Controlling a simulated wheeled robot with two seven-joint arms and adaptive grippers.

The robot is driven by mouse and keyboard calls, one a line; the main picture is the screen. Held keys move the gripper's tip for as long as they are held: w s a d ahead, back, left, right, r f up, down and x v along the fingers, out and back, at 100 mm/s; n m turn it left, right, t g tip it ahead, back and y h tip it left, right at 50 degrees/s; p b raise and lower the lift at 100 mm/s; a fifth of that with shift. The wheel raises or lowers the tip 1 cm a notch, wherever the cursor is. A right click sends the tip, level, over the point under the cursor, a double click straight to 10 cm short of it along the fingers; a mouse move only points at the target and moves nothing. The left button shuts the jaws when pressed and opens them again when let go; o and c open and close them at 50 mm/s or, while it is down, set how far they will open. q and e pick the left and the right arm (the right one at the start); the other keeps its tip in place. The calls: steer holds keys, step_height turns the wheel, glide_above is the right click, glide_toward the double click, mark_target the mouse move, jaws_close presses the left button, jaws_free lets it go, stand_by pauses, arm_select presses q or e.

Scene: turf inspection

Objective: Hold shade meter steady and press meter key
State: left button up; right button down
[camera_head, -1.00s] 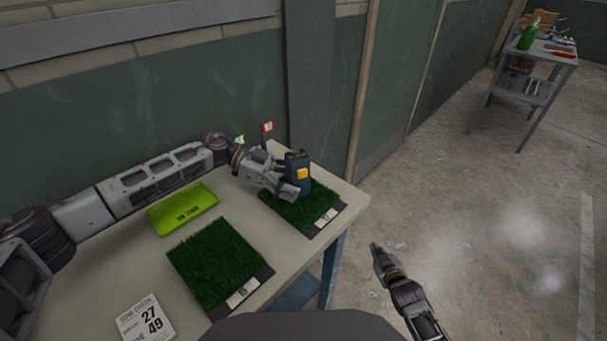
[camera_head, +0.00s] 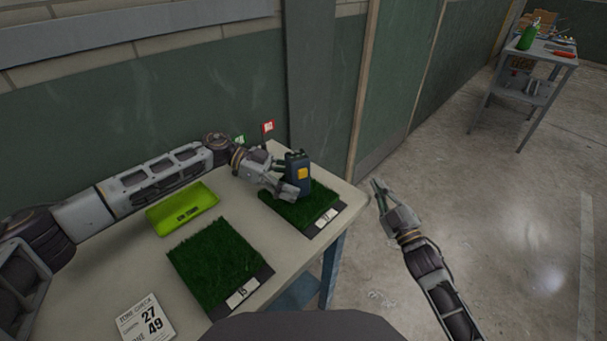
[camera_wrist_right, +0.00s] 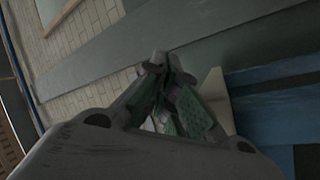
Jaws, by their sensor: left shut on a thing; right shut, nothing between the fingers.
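The shade meter (camera_head: 298,172), a dark blue block with a yellow key (camera_head: 302,174) on its front, stands upright on the far turf sample (camera_head: 299,208). My left gripper (camera_head: 287,185) is shut on the meter from its left side. My right gripper (camera_head: 377,187) is shut and empty, in the air beyond the table's right edge and apart from the meter. Its closed fingers (camera_wrist_right: 165,90) also show in the right wrist view, where the meter cannot be made out.
A second turf sample (camera_head: 216,260) lies nearer on the table (camera_head: 160,275). A green tray (camera_head: 182,209) and a printed card (camera_head: 145,318) are on the left. A grey side table (camera_head: 540,50) stands far right.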

mark_target(302, 174)
steer(key=s+a+r+n+y, duration=0.1)
steer(key=s+a+n+y, duration=0.1)
steer(key=a, duration=0.1)
steer(key=s+a+r+n+g+y, duration=0.1)
steer(key=s+a+r+n+y, duration=0.1)
steer(key=s+a+n, duration=0.1)
steer(key=s+a+r+n+y, duration=0.2)
steer(key=a+n+y, duration=0.1)
steer(key=shift+s+r, duration=0.1)
steer(key=shift+s, duration=0.15)
steer(key=s+a+r+n+g+y, duration=0.4)
steer(key=s+a+n+g+y, duration=0.2)
steer(key=s+a+n, duration=0.2)
steer(key=shift+s+n+y, duration=0.4)
steer(key=shift+s+n, duration=0.5)
steer(key=shift+s, duration=0.25)
steer(key=shift+w+a, duration=0.15)
steer(key=shift+w, duration=0.05)
steer(key=shift+w+a+f, duration=0.1)
steer(key=shift+w+a, duration=0.45)
steer(key=shift+w, duration=0.75)
steer(key=shift+w+a+r, duration=0.1)
steer(key=shift+w+a, duration=0.4)
steer(key=shift+w, duration=0.8)
steer(key=shift+w+a+f, duration=0.1)
steer(key=shift+w+a, duration=0.45)
steer(key=shift+w, duration=0.75)
